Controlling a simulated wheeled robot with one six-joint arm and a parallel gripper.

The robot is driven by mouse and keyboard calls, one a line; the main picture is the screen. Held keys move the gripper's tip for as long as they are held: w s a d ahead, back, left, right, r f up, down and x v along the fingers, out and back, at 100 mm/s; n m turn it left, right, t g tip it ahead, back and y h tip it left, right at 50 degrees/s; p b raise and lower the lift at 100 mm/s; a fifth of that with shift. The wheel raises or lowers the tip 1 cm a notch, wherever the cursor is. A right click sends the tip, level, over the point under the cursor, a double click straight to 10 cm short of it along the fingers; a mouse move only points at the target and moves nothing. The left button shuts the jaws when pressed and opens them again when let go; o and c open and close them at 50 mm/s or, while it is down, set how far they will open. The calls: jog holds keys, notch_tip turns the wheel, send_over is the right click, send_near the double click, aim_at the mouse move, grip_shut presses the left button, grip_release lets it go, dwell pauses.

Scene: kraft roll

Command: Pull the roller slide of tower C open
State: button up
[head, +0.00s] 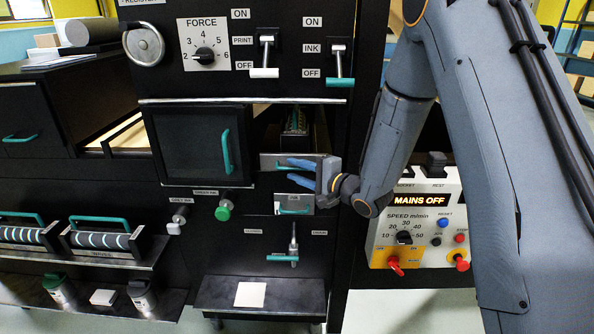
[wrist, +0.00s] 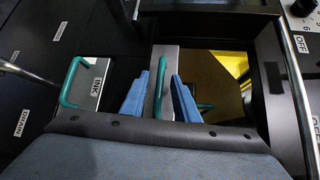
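The roller slide has a grey metal front (head: 267,161) in the dark machine face, below an opening where a dark ribbed part (head: 294,124) shows. In the wrist view its teal bar handle (wrist: 159,88) stands on the grey front (wrist: 172,50). My gripper (head: 288,173) is open at this handle, with blue fingers. In the wrist view the gripper (wrist: 158,92) has one finger on each side of the bar, with gaps visible, so it does not look clamped. In the head view the fingers partly hide the handle. I cannot tell how far out the slide stands. No tower letter is readable.
Below is an INK drawer (wrist: 94,85) with a teal handle, also in the head view (head: 293,206). A closed black door (head: 197,147) is left. A control box (head: 415,215) reading MAINS OFF stands right, behind my arm. A small shelf (head: 218,291) juts out below.

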jog(key=shift+c, duration=0.4)
grip_shut()
